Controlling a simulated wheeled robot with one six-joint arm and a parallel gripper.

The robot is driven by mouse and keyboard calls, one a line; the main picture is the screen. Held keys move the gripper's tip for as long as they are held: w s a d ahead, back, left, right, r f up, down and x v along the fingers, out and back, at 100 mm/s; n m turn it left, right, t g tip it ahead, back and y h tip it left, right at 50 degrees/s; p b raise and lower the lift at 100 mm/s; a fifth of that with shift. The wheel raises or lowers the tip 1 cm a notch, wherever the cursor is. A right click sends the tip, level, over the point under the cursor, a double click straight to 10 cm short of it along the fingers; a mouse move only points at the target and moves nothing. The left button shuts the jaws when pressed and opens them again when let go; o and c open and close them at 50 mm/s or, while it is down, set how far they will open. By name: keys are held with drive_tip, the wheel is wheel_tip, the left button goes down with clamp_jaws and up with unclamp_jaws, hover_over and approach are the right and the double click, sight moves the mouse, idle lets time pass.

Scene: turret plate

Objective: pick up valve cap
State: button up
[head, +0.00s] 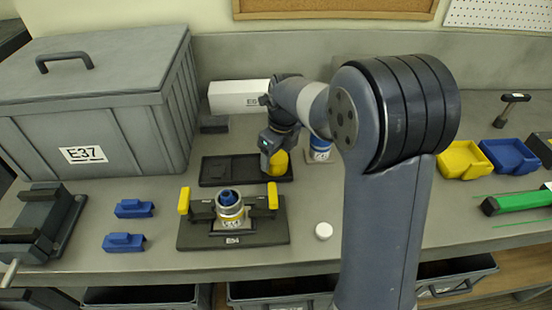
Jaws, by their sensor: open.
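A rounded yellow piece (280,162), which looks like the valve cap, stands at the right end of a flat black tray (225,181). My gripper (266,160) points down right at the yellow piece and covers part of its left side. Its jaws are open, but the fingertips are small, and I cannot tell whether they touch it or stand around it. A small white round disc (323,231) lies on the bench to the right of a black fixture (240,237). The fixture bears a metal and blue valve-like part (229,203) between two yellow clamps.
A large grey lidded crate (95,110) stands at the left. Two blue blocks (134,208) lie before it. A blue and white can (320,148) stands close right of the tray, partly behind my arm. Yellow (464,160) and blue bins sit at the right.

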drive_tip(key=shift+a+f, duration=0.1)
drive_tip(key=shift+f, duration=0.35)
drive_tip(key=c, duration=0.8)
drive_tip(key=shift+o, duration=0.2)
wheel_tip(320, 180, up, 10)
drive_tip(key=shift+f, duration=0.1)
wheel_tip(320, 180, up, 5)
drive_tip(key=p, duration=0.5)
hover_over(276, 157)
drive_tip(key=shift+w, duration=0.1)
